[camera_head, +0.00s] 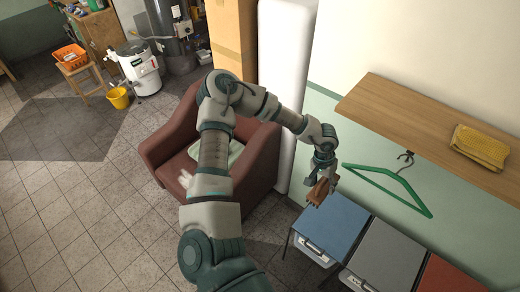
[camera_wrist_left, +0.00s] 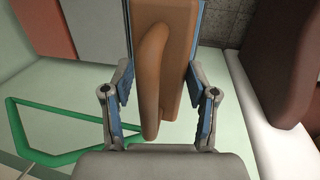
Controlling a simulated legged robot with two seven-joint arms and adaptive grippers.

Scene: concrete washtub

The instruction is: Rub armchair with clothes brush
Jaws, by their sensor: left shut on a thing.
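The brown leather armchair (camera_head: 255,170) stands left of centre in the head view, with a pale green cushion (camera_head: 234,152) and a white cloth-like thing (camera_head: 185,180) on it. My left arm crosses in front of it. My left gripper (camera_head: 322,185) is to the right of the armchair, apart from it, near the wall. It is shut on the brown clothes brush (camera_head: 318,192). In the left wrist view the brush (camera_wrist_left: 165,65) sits between both fingers of the gripper (camera_wrist_left: 160,100). The brush's bristles cannot be made out. My right gripper is out of view.
A wooden shelf (camera_head: 420,120) with a folded yellow cloth (camera_head: 481,147) is on the right wall. A green hanger (camera_head: 392,178) hangs beneath it. Blue (camera_head: 331,222), grey (camera_head: 385,258) and red-topped (camera_head: 448,276) bins stand below. A white cylinder (camera_head: 284,70) stands behind the armchair.

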